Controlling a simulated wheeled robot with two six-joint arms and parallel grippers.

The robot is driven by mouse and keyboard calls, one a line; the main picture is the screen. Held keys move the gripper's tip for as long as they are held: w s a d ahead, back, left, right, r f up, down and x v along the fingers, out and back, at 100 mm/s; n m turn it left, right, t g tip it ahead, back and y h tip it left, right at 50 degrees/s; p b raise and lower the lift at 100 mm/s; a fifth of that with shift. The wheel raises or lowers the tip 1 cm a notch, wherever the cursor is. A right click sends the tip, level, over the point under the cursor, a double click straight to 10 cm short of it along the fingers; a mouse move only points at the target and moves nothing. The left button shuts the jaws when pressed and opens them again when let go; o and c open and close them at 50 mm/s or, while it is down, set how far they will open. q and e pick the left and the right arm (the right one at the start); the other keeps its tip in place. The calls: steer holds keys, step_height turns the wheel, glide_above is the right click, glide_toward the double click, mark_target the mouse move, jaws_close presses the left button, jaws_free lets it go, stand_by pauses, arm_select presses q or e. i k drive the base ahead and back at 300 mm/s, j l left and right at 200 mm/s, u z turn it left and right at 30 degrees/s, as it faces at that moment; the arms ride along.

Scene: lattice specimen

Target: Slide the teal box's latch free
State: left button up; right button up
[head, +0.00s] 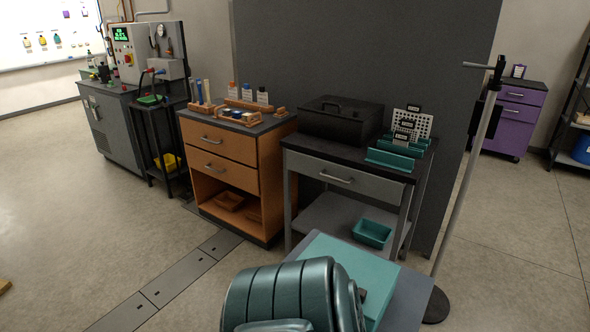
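A teal box (345,253) with a flat top lies on a grey surface at the bottom of the head view, right of centre. A large dark-teal ribbed cylindrical part, apparently one of my own arm links, covers its left and near side. A small dark piece (362,294) shows at the right edge of that part, over the box top. I cannot tell whether it is the latch or part of my arm. No gripper fingers are visible.
Behind the box stands a grey workbench (345,178) with a black case (341,121) and a teal tray (372,233) below. An orange cabinet (222,148) is to its left. A metal pole stand (466,180) rises at the right.

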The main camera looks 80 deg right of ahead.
mark_target(363, 293)
steer(key=k+j+z, duration=0.1)
steer(key=z, duration=2.9)
